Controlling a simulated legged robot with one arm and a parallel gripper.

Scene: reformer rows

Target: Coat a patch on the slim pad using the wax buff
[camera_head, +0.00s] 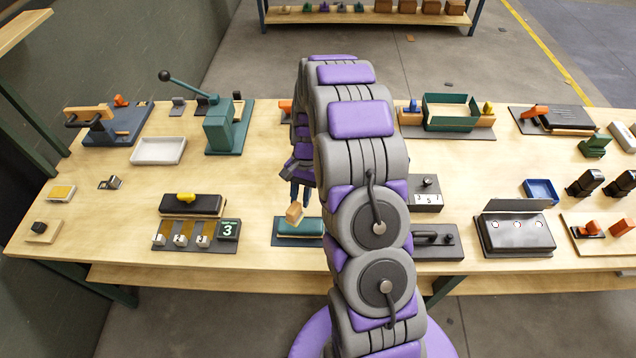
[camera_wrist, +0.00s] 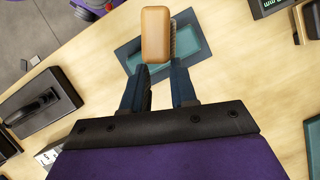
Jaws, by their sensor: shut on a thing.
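The slim pad (camera_head: 292,227) is a low teal slab on a dark grey base, lying near the front edge of the workbench. It also shows in the wrist view (camera_wrist: 192,60), partly hidden behind my gripper. My gripper (camera_head: 298,197) is shut on the wax buff (camera_head: 293,212), a small tan block. In the wrist view the buff (camera_wrist: 155,35) stands between the dark blue fingertips of my gripper (camera_wrist: 158,75), with a bristly side facing right. The buff appears to be above the pad; I cannot tell whether they touch.
My arm hides the middle of the bench. Right are a dial box (camera_head: 424,193) and a handled black box (camera_head: 435,241). Bare wood lies behind the pad.

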